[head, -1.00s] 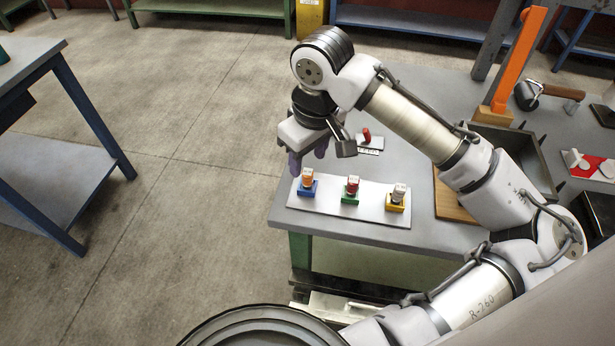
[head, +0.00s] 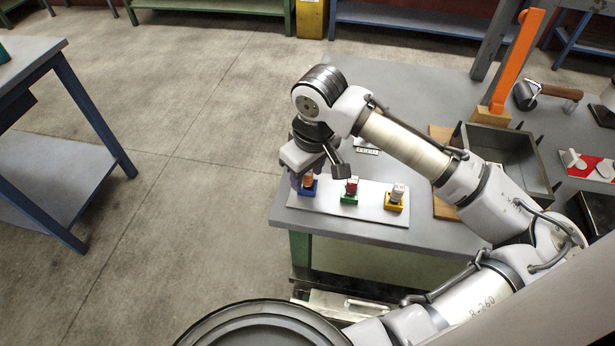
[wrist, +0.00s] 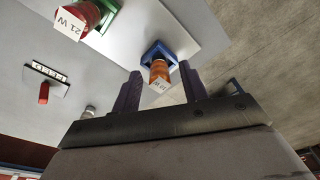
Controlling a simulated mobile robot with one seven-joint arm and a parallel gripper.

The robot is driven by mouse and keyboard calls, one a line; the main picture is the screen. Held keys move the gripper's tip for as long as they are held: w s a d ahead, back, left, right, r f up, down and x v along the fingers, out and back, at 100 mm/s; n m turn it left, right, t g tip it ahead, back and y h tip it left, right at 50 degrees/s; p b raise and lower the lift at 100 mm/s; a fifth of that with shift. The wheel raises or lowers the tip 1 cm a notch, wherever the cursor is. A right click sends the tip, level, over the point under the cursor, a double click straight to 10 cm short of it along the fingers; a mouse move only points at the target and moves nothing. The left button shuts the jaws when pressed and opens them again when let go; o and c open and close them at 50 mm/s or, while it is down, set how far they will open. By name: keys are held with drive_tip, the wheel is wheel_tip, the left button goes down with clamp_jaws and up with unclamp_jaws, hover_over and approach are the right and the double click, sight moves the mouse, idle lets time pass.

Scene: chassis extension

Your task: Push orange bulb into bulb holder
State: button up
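The orange bulb (head: 308,181) stands in the blue holder (head: 310,192), at the left end of a white board (head: 328,202). In the wrist view the orange bulb (wrist: 160,71) has a white label, and the blue holder (wrist: 157,50) is beyond it. My gripper (wrist: 160,80) is open, with one dark finger on each side of the bulb. Gaps show between the bulb and the fingers, so I see no grip. In the head view my gripper (head: 306,177) is low over the bulb and partly hides it. How deep the bulb sits cannot be told.
A red bulb (head: 352,186) in a green holder (head: 349,198) and a pale bulb (head: 397,191) in a yellow holder (head: 394,206) stand to the right. A red switch (wrist: 43,93) is on a small panel. A grey tray (head: 512,160) is farther right.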

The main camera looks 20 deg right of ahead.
drive_tip(key=c, duration=0.9)
drive_tip(key=shift+r, duration=0.1)
clamp_jaws()
wheel_tip(320, 180, up, 20)
drive_tip(key=b, duration=0.1)
